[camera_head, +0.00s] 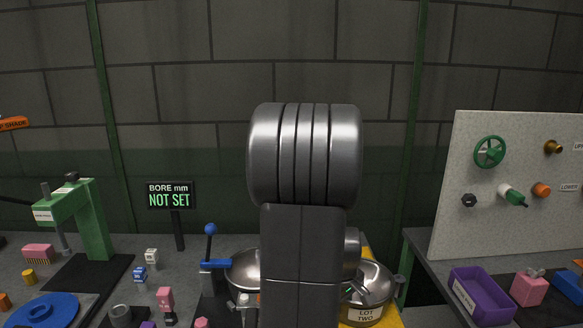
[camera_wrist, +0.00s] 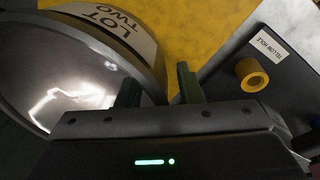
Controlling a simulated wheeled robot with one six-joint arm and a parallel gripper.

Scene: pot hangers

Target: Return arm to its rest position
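In the head view my arm fills the middle, raised and bent in front of the bench. The LOT TWO pot (camera_head: 372,283) stands just right of it, on a yellow surface (camera_head: 392,318). A second steel pot (camera_head: 242,271) is partly hidden behind the arm.
A yellow ring (camera_wrist: 252,76) sits by a YELLOW HOLE label. Left on the bench are a green press (camera_head: 92,220), a blue disc (camera_head: 42,312), small blocks and a blue-knobbed lever (camera_head: 210,240).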

